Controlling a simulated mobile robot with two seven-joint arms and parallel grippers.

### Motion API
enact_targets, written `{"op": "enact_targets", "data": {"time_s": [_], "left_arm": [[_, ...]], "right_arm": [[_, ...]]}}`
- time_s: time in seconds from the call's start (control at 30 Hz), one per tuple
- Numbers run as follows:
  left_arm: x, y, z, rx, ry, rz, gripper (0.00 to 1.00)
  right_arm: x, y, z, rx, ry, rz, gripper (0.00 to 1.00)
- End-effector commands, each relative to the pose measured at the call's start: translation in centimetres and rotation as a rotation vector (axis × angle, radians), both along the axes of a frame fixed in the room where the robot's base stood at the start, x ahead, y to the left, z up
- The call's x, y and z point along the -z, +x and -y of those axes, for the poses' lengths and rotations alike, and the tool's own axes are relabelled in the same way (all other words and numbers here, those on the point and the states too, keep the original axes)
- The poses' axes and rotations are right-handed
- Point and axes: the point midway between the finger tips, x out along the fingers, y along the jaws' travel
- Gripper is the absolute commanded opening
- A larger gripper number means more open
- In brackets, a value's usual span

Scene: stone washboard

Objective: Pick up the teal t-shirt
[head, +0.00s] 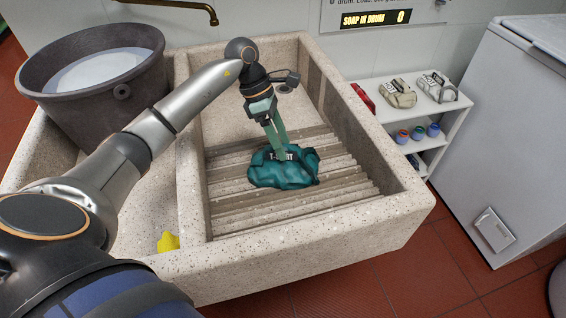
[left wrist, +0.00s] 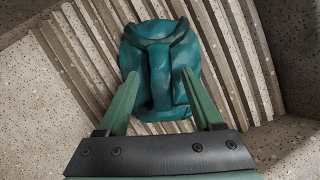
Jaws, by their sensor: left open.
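The teal t-shirt (head: 295,173) lies crumpled on the ridged washboard (head: 240,212) inside the stone sink. My left gripper (head: 281,152) reaches down over it, with its green fingers in front of the cloth. In the left wrist view, the t-shirt (left wrist: 158,62) shows ahead of the gripper (left wrist: 158,86). The two fingers are spread apart, with part of the t-shirt showing between them. I cannot tell whether the fingertips touch the cloth. My right gripper is not in view.
Stone walls (head: 384,168) surround the washboard. A dark bucket (head: 70,115) with pale contents stands at the left, and a yellow object (head: 168,242) lies in the left basin. A white shelf (head: 447,112) and a white chest (head: 505,130) stand at the right.

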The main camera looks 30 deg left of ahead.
Motion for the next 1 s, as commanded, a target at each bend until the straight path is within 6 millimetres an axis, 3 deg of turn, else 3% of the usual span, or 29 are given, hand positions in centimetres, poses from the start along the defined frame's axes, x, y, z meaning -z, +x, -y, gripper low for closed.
{"op": "enact_targets", "data": {"time_s": [0.83, 1.0], "left_arm": [[0.46, 0.00, -0.03, 0.000, 0.000, 0.000, 0.68], [0.46, -0.01, -0.04, 0.000, 0.000, 0.000, 0.51]], "right_arm": [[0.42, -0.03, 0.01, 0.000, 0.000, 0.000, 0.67], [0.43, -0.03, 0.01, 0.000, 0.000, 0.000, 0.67]]}}
